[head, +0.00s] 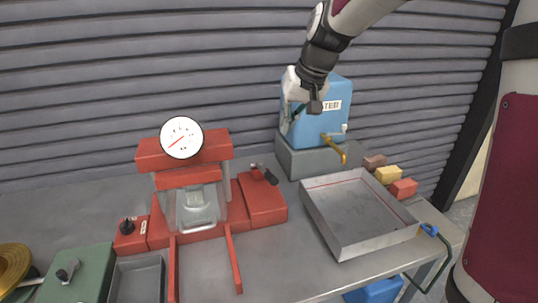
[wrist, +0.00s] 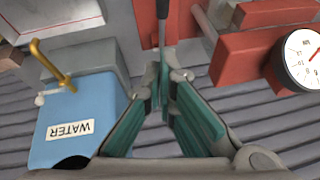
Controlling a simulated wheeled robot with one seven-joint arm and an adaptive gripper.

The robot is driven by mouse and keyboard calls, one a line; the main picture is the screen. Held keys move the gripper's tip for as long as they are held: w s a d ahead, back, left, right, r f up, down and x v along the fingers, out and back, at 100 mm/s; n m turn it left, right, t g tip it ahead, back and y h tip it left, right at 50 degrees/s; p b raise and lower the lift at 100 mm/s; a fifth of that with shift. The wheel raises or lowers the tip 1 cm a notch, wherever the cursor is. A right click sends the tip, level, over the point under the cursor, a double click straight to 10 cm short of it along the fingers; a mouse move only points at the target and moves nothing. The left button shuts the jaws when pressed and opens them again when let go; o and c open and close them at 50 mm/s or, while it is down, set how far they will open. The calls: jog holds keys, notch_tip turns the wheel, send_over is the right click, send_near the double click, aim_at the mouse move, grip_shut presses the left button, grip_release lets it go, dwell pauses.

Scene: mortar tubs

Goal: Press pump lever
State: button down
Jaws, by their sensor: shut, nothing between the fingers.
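The pump lever (head: 270,176) has a black grip and sits on the red pump box (head: 266,205) at the right of the red press. In the wrist view the lever's black grip (wrist: 162,9) shows at the top, with a thin rod running down toward my fingertips. My gripper (head: 292,118) is up in front of the blue water container, above and to the right of the lever. Its green-padded fingers (wrist: 164,78) are shut and empty in the wrist view. They overlap the end of the rod there; the head view shows them apart from the lever.
The blue water container (head: 322,125) with a brass tap (head: 334,147) stands on a grey block right of the pump box. A grey metal tray (head: 360,211) and small coloured blocks (head: 387,175) lie farther right. The press carries a round gauge (head: 181,138).

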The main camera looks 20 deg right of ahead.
send_near(265, 171)
jog(key=f, duration=0.1)
jog(key=f+p, duration=0.1)
jog(key=shift+s+d+f, duration=0.1)
jog(key=shift+s+f, duration=0.25)
jog(key=shift+f, duration=0.05)
dwell(0.3)
